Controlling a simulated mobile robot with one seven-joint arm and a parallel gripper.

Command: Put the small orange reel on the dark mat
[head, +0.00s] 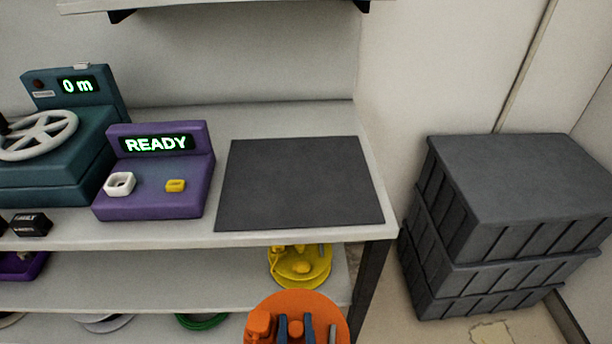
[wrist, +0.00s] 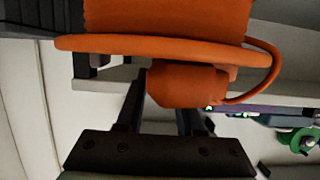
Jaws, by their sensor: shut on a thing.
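The small orange reel (head: 290,308) shows at the bottom of the head view, in front of the bench and below the level of its top. My gripper (head: 296,328) is shut on a block-like part on the reel's face. In the wrist view the orange reel (wrist: 165,50) fills the top, and my gripper's two dark fingers (wrist: 160,105) stand on either side of its orange block. The dark mat (head: 300,182) lies flat and bare on the right end of the bench top. The reel is apart from the mat.
A purple device reading READY (head: 155,170) stands left of the mat, with a teal machine (head: 60,145) beyond it. A yellow reel (head: 300,266) sits on the shelf below the bench top (head: 345,118). Stacked dark crates (head: 505,220) stand at the right.

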